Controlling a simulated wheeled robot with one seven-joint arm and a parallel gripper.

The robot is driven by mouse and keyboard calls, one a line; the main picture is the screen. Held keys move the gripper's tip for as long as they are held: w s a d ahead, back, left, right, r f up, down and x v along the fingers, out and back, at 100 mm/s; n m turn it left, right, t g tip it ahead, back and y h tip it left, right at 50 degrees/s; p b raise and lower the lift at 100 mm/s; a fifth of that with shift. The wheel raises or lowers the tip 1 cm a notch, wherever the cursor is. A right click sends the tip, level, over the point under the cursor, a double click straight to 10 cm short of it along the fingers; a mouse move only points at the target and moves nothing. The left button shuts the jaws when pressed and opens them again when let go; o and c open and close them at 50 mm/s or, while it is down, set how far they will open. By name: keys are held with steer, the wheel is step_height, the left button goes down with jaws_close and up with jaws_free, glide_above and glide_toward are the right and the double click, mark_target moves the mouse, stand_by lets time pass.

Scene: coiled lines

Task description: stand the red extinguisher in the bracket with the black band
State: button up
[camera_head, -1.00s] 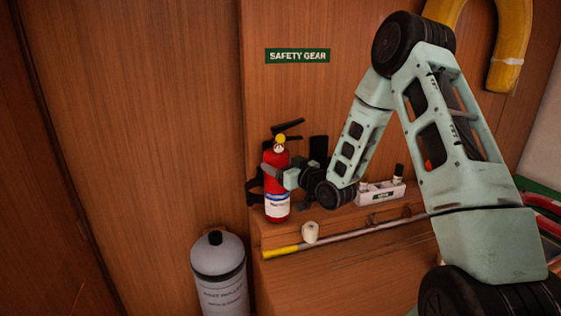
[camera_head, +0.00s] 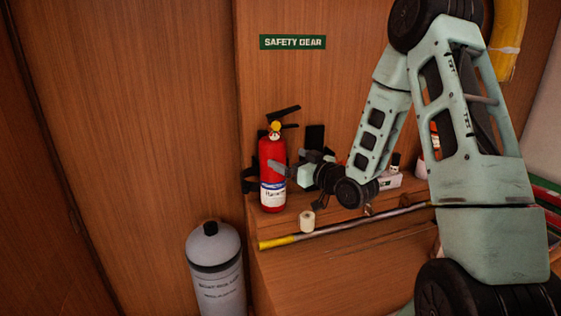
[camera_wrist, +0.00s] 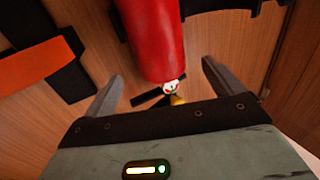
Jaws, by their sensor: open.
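The red extinguisher (camera_head: 271,160) stands upright on the wooden ledge, with black handles and a yellow knob on top. It also shows between my fingers in the wrist view (camera_wrist: 155,35). Black parts of the black-band bracket show beside it at the left (camera_head: 248,181) and in the wrist view (camera_wrist: 235,9). The extinguisher appears to stand in this bracket; its base contact is hidden in the wrist view. My gripper (camera_head: 284,164) is open at the extinguisher's right, its fingers (camera_wrist: 163,72) spread with gaps to the body.
A second bracket with an orange band (camera_wrist: 35,68) is beside it. A white roll (camera_head: 307,221) and a pole with a yellow end (camera_head: 300,239) lie in front on the ledge. A grey cylinder (camera_head: 216,265) stands below left.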

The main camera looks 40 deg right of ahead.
steer(key=s+p, duration=0.1)
steer(key=s, duration=0.3)
steer(key=s+a+f+n+g, duration=0.25)
steer(key=a+g, duration=0.25)
steer(key=a, duration=0.6)
steer(key=s+a+f+n+g, duration=0.2)
steer(key=s+a+g, duration=0.25)
steer(key=a, duration=0.55)
steer(key=s+a+r+n+g, duration=0.1)
steer(key=s+a+g, duration=0.3)
steer(key=s, duration=0.7)
steer(key=s+a+r+n+g+h, duration=0.1)
steer(key=s+a+g, duration=0.3)
steer(key=s, duration=0.7)
steer(key=shift+a+r+h, duration=0.3)
steer(key=shift+a+r, duration=0.05)
steer(key=shift+r, duration=0.05)
steer(key=shift+f, duration=0.1)
